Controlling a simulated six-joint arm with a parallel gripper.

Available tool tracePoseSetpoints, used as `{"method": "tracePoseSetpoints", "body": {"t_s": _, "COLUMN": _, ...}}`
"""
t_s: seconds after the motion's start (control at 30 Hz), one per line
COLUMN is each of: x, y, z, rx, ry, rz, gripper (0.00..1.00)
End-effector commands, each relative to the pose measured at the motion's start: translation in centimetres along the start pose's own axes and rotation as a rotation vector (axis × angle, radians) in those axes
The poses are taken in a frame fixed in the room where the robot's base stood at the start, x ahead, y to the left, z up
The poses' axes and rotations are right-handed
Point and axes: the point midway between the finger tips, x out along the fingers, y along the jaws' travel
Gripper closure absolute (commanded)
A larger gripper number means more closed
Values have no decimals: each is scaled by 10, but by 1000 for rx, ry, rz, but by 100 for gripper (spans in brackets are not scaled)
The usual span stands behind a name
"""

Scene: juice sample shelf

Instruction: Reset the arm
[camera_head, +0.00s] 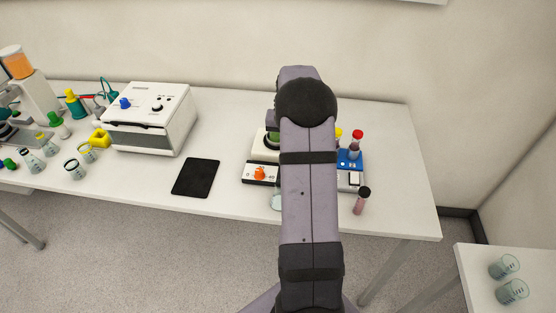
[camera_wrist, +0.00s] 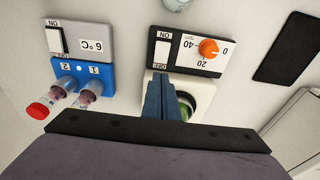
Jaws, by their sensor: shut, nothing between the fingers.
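My gripper (camera_wrist: 166,84) shows in the wrist view with its two blue-grey fingers together and nothing between them. The fingers overlap the view of the white mixer (camera_wrist: 204,92), which has a black panel and an orange knob (camera_wrist: 208,47). A round green thing on the mixer is partly hidden behind the fingers. In the head view my arm rises in front of the table and covers part of the mixer (camera_head: 260,174). The fingers are hidden there.
Right of the mixer is a blue tube block (camera_head: 349,160) with a red-capped tube (camera_head: 356,143). A dark-capped tube (camera_head: 361,202) is near the table's front edge. A black pad (camera_head: 196,178) and white box device (camera_head: 150,120) are left. Two beakers (camera_head: 508,279) stand on another table.

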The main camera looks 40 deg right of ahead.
Motion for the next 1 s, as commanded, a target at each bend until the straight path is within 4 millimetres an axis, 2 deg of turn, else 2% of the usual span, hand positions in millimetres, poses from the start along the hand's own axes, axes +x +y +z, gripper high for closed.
{"method": "tracePoseSetpoints", "body": {"t_s": 0.17, "x": -1, "y": -2, "z": 2, "rx": -6, "ry": -1, "rz": -1, "gripper": 100}}
{"method": "tracePoseSetpoints", "body": {"t_s": 0.27, "x": -6, "y": -12, "z": 12, "rx": -34, "ry": -6, "rz": -4, "gripper": 100}}
{"method": "tracePoseSetpoints", "body": {"t_s": 0.37, "x": -16, "y": -31, "z": 33, "rx": -90, "ry": -16, "rz": -11, "gripper": 100}}
{"method": "tracePoseSetpoints", "body": {"t_s": 0.47, "x": -29, "y": -54, "z": 67, "rx": -173, "ry": -29, "rz": -20, "gripper": 100}}
{"method": "tracePoseSetpoints", "body": {"t_s": 0.57, "x": -43, "y": -77, "z": 114, "rx": -277, "ry": -48, "rz": -30, "gripper": 100}}
{"method": "tracePoseSetpoints", "body": {"t_s": 0.7, "x": -60, "y": -96, "z": 189, "rx": -436, "ry": -75, "rz": -43, "gripper": 100}}
{"method": "tracePoseSetpoints", "body": {"t_s": 0.9, "x": -70, "y": -93, "z": 286, "rx": -633, "ry": -110, "rz": -54, "gripper": 100}}
{"method": "tracePoseSetpoints", "body": {"t_s": 1.0, "x": -71, "y": -85, "z": 320, "rx": -706, "ry": -124, "rz": -57, "gripper": 100}}
